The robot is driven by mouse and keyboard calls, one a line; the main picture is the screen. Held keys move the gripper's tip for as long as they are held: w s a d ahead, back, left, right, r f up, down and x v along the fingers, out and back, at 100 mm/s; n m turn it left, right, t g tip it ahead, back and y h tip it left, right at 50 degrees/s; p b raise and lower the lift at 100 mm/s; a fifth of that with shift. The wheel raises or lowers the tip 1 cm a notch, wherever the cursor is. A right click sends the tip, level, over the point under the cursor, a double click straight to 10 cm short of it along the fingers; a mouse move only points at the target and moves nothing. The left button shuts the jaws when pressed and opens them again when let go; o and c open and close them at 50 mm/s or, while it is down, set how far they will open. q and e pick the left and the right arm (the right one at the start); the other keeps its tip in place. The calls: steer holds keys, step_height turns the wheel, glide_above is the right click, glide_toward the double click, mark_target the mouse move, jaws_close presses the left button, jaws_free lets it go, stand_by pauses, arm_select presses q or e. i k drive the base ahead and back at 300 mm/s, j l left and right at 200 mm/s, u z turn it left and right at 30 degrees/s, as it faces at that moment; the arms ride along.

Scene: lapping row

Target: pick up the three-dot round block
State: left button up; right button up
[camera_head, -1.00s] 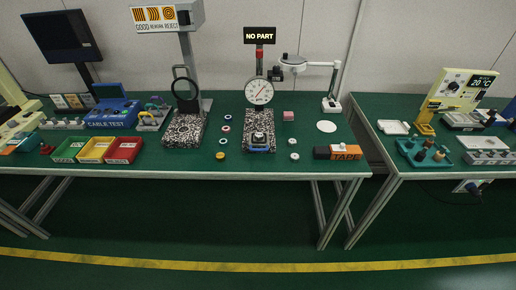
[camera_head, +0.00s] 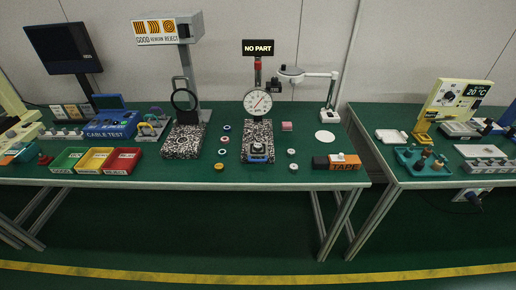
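Several small round pieces lie on the green bench top on both sides of the dial gauge. On its left are a blue-rimmed one (camera_head: 226,127), a red-rimmed one (camera_head: 224,139), another pale one (camera_head: 221,151) and a yellow one (camera_head: 219,166). On its right are two grey-white ones, one farther back (camera_head: 291,152) and one nearer the front edge (camera_head: 293,166). They are too small for me to make out dots, so I cannot tell which is the three-dot round block. Neither of my grippers is in view.
The dial gauge (camera_head: 257,103) stands on a speckled plate under a "NO PART" sign (camera_head: 257,47). A ring magnifier stand (camera_head: 184,99), red bin (camera_head: 123,161) and orange tape box (camera_head: 344,166) are nearby. A gap separates the right bench. The floor in front is clear.

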mark_target(257, 147)
steer(key=i+l, duration=0.15)
steer(key=l, duration=0.2)
steer(key=i+l, duration=0.15)
steer(key=l, duration=0.25)
steer(key=i+l+u, duration=0.1)
steer(key=l+u, duration=0.2)
steer(key=u, duration=0.15)
steer(key=l+u, duration=0.3)
steer(key=u, duration=0.15)
steer(key=l+u, duration=0.7)
steer(key=u, duration=0.2)
